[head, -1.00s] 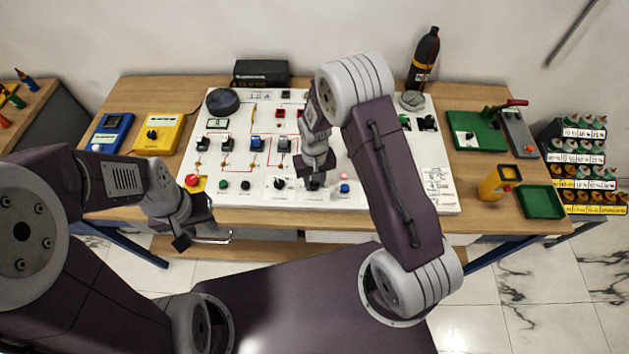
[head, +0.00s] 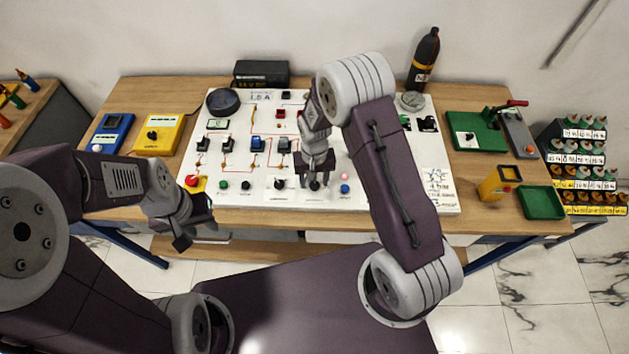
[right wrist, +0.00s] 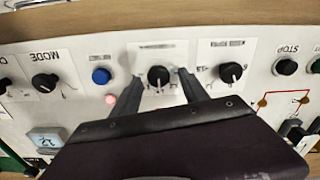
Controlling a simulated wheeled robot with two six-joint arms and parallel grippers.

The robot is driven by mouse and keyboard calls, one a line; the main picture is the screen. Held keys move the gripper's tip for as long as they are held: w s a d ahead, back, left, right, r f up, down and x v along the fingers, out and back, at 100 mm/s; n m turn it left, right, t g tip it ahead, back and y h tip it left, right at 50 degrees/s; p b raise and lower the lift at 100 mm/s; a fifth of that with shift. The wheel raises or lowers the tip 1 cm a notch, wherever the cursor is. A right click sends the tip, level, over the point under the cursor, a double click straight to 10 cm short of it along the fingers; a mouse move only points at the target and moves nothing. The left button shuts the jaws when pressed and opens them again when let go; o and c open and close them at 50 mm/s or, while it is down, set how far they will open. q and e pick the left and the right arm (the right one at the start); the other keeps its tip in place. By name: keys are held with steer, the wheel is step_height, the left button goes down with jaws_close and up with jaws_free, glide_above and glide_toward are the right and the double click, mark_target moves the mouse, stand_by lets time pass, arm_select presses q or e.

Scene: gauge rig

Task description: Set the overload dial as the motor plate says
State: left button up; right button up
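A white panel (head: 385,200) on the bench carries a row of black knobs along its front edge. My right gripper (head: 315,182) reaches down over the middle knob. In the right wrist view its two fingers (right wrist: 160,88) stand apart on either side of that black dial (right wrist: 158,77), with gaps showing, so it is open around it. The dial's label is too blurred to read. A white plate with printed lines (head: 437,188), perhaps the motor plate, is at the panel's right; its text is illegible. My left gripper (head: 187,238) hangs before the bench's front edge; its fingers are unclear.
A second black knob (right wrist: 231,73), a blue button (right wrist: 101,76) and a MODE knob (right wrist: 45,82) flank the dial. A red stop button (head: 192,181) is at the panel's left. Meters, a green tray (head: 541,202) and a dark bottle (head: 424,60) stand around the panel.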

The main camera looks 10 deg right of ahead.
mark_target(314, 184)
steer(key=shift+s, duration=0.1)
step_height(314, 184, up, 9)
steer(key=b, duration=0.1)
stand_by(0.4)
stand_by(0.3)
steer(key=s+d+r+b, duration=0.1)
steer(key=s+d, duration=0.2)
steer(key=s, duration=0.4)
steer(key=s+d+r+n+t+b, duration=0.1)
steer(key=s+d, duration=0.2)
steer(key=s, duration=0.3)
steer(key=shift+s, duration=0.35)
steer(key=shift+s, duration=0.2)
